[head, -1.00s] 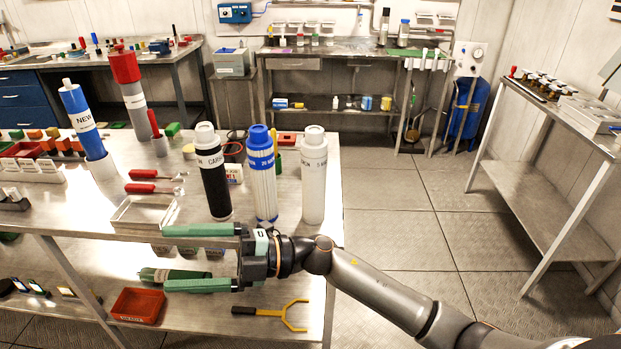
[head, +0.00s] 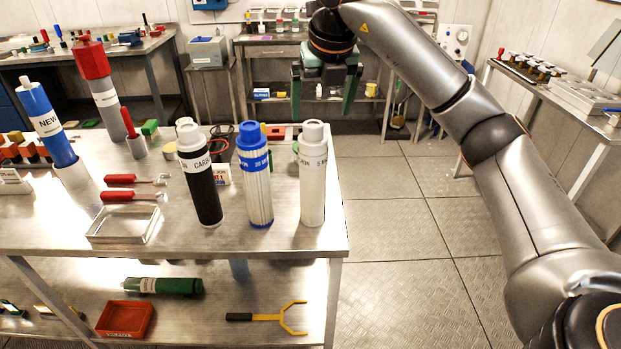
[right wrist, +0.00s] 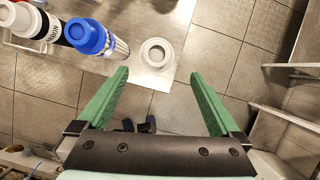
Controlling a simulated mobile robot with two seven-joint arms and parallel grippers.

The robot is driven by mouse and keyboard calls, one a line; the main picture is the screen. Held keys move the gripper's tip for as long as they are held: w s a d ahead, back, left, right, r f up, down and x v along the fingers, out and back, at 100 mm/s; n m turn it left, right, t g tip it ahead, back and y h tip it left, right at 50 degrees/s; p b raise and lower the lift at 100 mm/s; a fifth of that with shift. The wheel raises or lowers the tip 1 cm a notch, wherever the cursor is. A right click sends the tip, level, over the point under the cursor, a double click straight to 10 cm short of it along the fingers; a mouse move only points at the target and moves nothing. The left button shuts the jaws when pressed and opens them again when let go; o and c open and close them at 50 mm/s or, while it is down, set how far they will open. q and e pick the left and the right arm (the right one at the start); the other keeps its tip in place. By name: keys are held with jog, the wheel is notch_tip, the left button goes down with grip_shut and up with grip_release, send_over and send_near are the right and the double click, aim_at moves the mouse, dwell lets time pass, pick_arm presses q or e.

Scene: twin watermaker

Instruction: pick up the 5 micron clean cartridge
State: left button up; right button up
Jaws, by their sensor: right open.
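The white cartridge (head: 313,175), whose partly visible label ends in "5 M", stands upright near the right end of the steel table (head: 110,253). It also shows from above in the right wrist view (right wrist: 155,53), ahead of and between the fingers. The blue-capped cartridge (head: 256,176) and the black carbon cartridge (head: 200,178) stand to its left. My right gripper (head: 324,95) is open and empty, fingers pointing down, raised above and apart from the white cartridge. In the right wrist view its green fingers (right wrist: 155,100) are spread wide. My left gripper is not in view.
A metal tray (head: 124,224), red-handled tools (head: 130,196) and a blue "NEW" cylinder (head: 47,125) occupy the table's left. The lower shelf holds a red bin (head: 125,318) and a yellow fork tool (head: 290,317). Floor right of the table is clear.

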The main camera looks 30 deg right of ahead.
aim_at(318, 128)
jog(key=x, duration=0.6)
jog(key=shift+f, duration=0.2)
jog(key=shift+a+p+x, duration=0.2)
jog(key=shift+x, duration=1.15)
jog(key=shift+a+p+x, duration=0.15)
jog(key=shift+x, duration=1.2)
jog(key=shift+s+f, duration=0.1)
jog(key=shift+c, duration=0.4)
grip_shut()
